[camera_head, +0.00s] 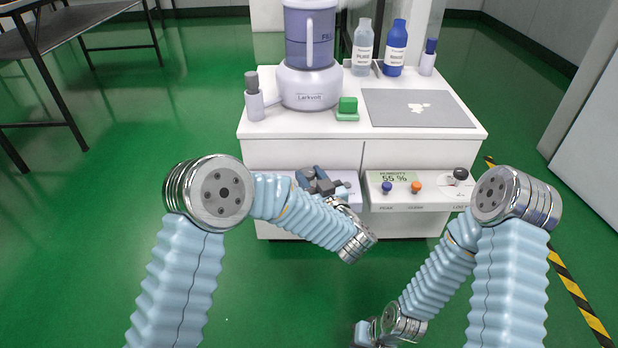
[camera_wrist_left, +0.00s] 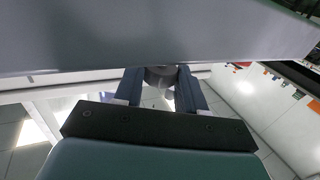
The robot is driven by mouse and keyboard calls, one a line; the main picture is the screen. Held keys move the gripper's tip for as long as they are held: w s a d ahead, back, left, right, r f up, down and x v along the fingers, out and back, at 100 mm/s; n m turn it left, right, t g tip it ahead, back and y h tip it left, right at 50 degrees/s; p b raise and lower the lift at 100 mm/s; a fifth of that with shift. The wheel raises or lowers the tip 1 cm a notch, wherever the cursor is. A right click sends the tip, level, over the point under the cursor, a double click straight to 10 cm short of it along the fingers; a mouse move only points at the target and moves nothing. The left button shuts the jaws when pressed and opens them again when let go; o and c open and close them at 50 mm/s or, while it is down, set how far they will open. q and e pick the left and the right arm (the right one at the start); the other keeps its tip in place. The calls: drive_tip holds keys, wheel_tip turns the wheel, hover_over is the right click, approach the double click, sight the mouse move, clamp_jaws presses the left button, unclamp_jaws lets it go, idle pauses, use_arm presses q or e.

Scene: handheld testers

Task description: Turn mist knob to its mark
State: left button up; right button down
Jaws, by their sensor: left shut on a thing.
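My left gripper (camera_head: 318,182) reaches the left front panel (camera_head: 356,194) of the white cabinet. In the left wrist view, its two dark fingers (camera_wrist_left: 160,88) are shut on a grey round knob (camera_wrist_left: 160,74), which I take to be the mist knob. In the head view, the gripper and wrist cover most of that panel, and the knob's mark cannot be made out. A white and lilac appliance (camera_head: 308,88) stands above on the cabinet top. My right arm hangs low at the bottom; its gripper (camera_head: 364,336) is partly cut off, and its fingers are unclear.
The right front panel (camera_head: 420,190) has a display reading 55 %, a blue button, an orange button and a dark knob (camera_head: 460,174). Bottles (camera_head: 396,48), a green block (camera_head: 347,105) and a grey mat (camera_head: 418,108) are on the cabinet top (camera_head: 300,132).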

use_arm(q)
drive_tip(key=shift+w+d+r+n+g+y, duration=0.1)
drive_tip(key=shift+n+g+y, duration=0.45)
drive_tip(key=shift+y, duration=0.25)
drive_tip(key=shift+w+d+n+g+y, duration=0.1)
drive_tip(key=shift+n+g+y, duration=0.25)
drive_tip(key=shift+n+y, duration=0.4)
drive_tip(key=shift+y, duration=0.25)
drive_tip(key=o, duration=1)
drive_tip(key=shift+o, duration=0.2)
